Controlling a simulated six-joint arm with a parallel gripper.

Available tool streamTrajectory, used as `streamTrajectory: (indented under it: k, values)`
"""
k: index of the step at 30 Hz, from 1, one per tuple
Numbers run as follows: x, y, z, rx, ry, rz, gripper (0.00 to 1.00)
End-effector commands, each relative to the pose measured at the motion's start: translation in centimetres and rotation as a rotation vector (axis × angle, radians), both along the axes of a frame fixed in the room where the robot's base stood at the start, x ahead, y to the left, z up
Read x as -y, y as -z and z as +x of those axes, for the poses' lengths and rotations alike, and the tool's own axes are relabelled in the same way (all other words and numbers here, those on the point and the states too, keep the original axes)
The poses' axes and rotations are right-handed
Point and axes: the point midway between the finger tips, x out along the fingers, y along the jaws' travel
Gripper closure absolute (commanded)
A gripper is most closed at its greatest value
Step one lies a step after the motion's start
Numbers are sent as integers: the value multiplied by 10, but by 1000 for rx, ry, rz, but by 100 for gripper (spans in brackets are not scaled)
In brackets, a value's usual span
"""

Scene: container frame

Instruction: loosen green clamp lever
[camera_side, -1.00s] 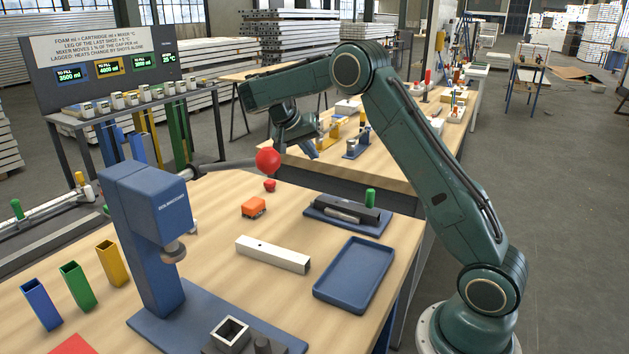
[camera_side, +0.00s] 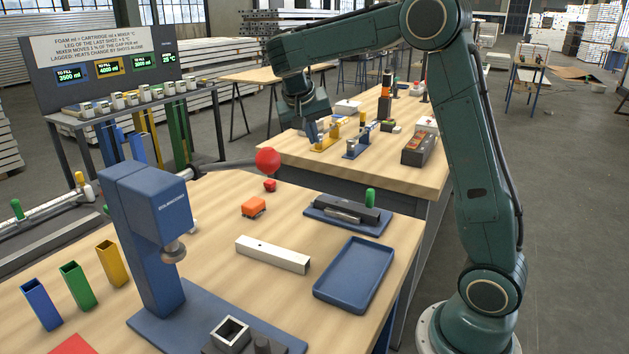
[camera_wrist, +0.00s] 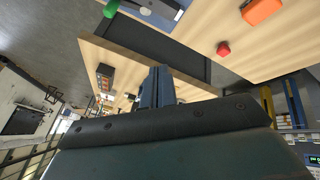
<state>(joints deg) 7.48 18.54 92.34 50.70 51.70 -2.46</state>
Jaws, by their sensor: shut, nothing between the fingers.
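A short upright green handle (camera_side: 370,197) stands on a dark clamp fixture (camera_side: 345,212) with a blue base, at the right of the near bench. The green handle also shows at the top of the wrist view (camera_wrist: 111,8). A second green handle (camera_side: 17,209) stands on a rail at the far left. Which one is the clamp lever I cannot tell for sure. My gripper (camera_side: 315,135) is shut and empty, raised beyond the near bench, apart from both handles. Its fingers (camera_wrist: 158,88) also show in the wrist view.
A blue press (camera_side: 150,225) with a red-knobbed lever (camera_side: 267,160) stands at the left. An orange block (camera_side: 254,207), a white bar (camera_side: 272,254) and an empty blue tray (camera_side: 355,275) lie on the near bench. The far bench (camera_side: 430,178) carries several small items.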

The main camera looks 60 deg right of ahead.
Motion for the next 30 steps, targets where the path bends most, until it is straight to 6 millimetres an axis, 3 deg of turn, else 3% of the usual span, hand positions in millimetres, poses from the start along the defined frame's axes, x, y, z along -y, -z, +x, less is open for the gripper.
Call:
streamTrajectory:
  k: [30]
  values:
    - [-67, -38, -68, 81, -317, 92, 100]
